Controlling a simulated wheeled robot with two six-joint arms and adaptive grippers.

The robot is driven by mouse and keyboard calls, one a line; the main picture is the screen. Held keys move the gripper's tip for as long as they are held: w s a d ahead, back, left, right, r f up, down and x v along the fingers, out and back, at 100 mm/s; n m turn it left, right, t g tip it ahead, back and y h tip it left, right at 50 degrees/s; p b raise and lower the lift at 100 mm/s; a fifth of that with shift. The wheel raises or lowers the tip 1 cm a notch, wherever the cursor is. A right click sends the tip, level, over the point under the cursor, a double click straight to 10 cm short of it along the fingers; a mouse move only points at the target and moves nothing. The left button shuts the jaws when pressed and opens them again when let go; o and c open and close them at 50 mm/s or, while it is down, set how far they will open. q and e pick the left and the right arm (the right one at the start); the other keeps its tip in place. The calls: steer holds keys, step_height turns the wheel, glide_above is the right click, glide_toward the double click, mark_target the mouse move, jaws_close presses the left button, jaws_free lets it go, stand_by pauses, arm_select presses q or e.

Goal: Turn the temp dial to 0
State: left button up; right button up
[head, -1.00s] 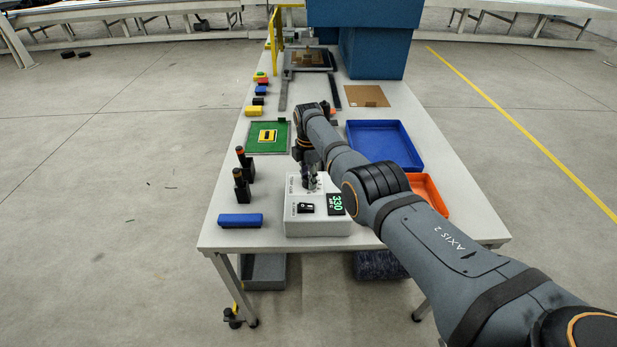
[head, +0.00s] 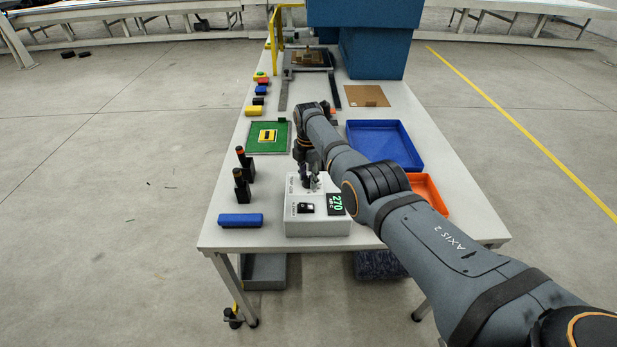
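A white control box (head: 318,228) stands near the front edge of the table. Its green display (head: 337,204) reads 270. A black switch (head: 306,209) sits on its front left. My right arm reaches in from the lower right and bends down over the back of the box. My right gripper (head: 310,181) points down at the box top, where the temp dial would be; the fingers cover the dial. The fingertips are small and dark, so whether they grip the dial cannot be told. My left gripper is not in view.
A blue tray (head: 408,163) and an orange tray (head: 436,200) lie right of the box, partly behind my arm. A blue block (head: 240,220) and two dark holders with tools (head: 242,186) stand to the left. A green mat (head: 258,146) lies farther back.

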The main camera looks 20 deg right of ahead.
mark_target(308, 178)
steer(key=shift+o, duration=1.4)
step_height(308, 178, up, 12)
